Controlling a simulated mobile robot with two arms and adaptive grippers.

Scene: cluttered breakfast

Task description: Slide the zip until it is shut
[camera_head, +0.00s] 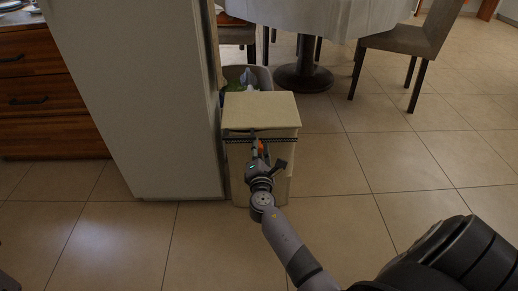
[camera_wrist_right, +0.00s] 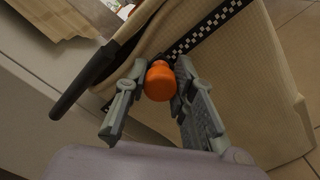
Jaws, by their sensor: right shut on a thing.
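A cream box-shaped bag (camera_head: 262,108) stands on the floor beside a tall pale cabinet. A dark zip track (camera_head: 285,138) runs along its front below the top. In the right wrist view the zip (camera_wrist_right: 208,27) is a black-and-white checked band slanting to the upper right. My right gripper (camera_head: 259,153) is at the bag's front. Its fingers are closed around the orange zip pull (camera_wrist_right: 160,80), which also shows in the head view (camera_head: 261,146). Left of the pull in the wrist view, the fabric edges look parted. My left gripper is out of view.
A dark bar-shaped handle (camera_wrist_right: 85,80) sticks out left of the pull. A grey bin (camera_head: 262,75) stands behind the bag. The tall cabinet (camera_head: 140,100) closes off the left; open tiled floor (camera_head: 390,160) lies right. A table and chair (camera_head: 405,42) stand farther back.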

